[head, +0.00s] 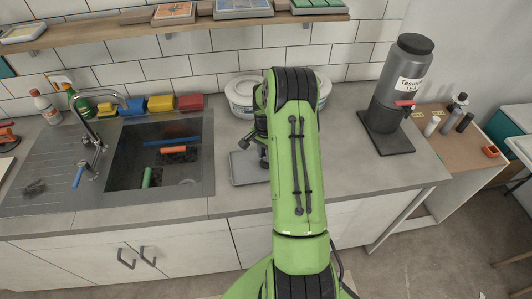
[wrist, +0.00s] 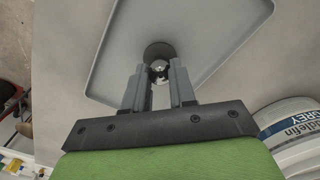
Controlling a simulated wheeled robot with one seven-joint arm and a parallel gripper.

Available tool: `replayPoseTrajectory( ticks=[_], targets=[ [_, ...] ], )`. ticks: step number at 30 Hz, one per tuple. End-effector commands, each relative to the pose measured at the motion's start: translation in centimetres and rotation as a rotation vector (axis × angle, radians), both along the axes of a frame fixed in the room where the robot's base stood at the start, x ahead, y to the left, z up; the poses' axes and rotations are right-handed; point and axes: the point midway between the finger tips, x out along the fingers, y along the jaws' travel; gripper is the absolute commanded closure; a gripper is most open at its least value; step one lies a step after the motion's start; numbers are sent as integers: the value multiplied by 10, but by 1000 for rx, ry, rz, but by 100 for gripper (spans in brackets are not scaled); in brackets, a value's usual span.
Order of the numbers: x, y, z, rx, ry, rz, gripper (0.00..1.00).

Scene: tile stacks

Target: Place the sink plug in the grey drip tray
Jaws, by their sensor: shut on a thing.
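The grey drip tray (head: 247,172) lies flat on the worktop to the right of the sink, partly hidden behind my arm. It fills much of the wrist view (wrist: 110,80), with its raised rim showing. The sink plug (wrist: 159,49), a dark round disc with a shiny metal knob, is between my fingertips and over the tray's floor. My gripper (wrist: 160,74) is shut on the plug's knob. I cannot tell whether the plug touches the tray. In the head view the plug is hidden and only part of my gripper shows beside the arm.
A white tub (head: 243,97) stands behind the tray; a lettered tub (wrist: 294,130) is at the right in the wrist view. The sink (head: 125,181) holds coloured items. A grey tea urn (head: 400,85) stands at right. Worktop between my arm and the urn is clear.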

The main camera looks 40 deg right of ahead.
Motion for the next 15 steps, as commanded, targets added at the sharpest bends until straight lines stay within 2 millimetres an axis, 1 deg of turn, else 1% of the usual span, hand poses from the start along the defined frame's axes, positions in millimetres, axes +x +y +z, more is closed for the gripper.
replayPoseTrajectory(
  ticks=[1,3,6,13,15],
  targets=[
    [0,0,-3,0,0,0,73],
    [0,0,-2,0,0,0,63],
    [0,0,-2,0,0,0,49],
    [0,0,-1,0,0,0,49],
    [0,0,2,0,0,0,49]
  ],
)
